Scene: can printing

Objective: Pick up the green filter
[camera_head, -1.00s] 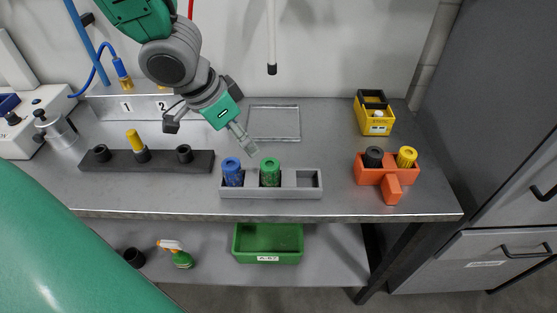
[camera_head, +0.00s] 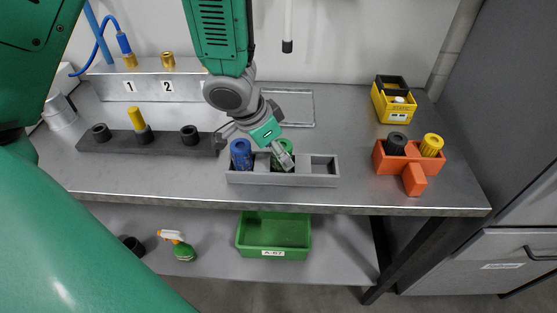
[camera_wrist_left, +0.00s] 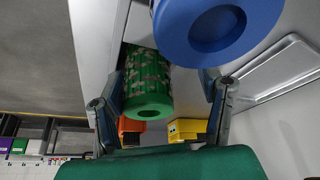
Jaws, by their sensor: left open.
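The green filter (camera_head: 287,147) stands in the middle slot of a grey holder (camera_head: 330,181), partly hidden by my gripper in the head view. In the left wrist view the green filter (camera_wrist_left: 148,82), with a mottled camouflage pattern, lies between my two spread fingers. My left gripper (camera_head: 283,158) is open and right at the green filter; its fingers (camera_wrist_left: 162,90) show no clear grip on it. The blue filter (camera_head: 241,154) stands in the left slot and looms close in the left wrist view (camera_wrist_left: 208,25). My right gripper is not in view.
The holder's right slot is empty. An orange holder (camera_head: 413,179) with a black (camera_head: 396,143) and a yellow piece (camera_head: 432,145) stands to the right. A yellow box (camera_head: 395,105) is behind it. A dark rack (camera_head: 165,146) lies left. A green bin (camera_head: 273,231) is below.

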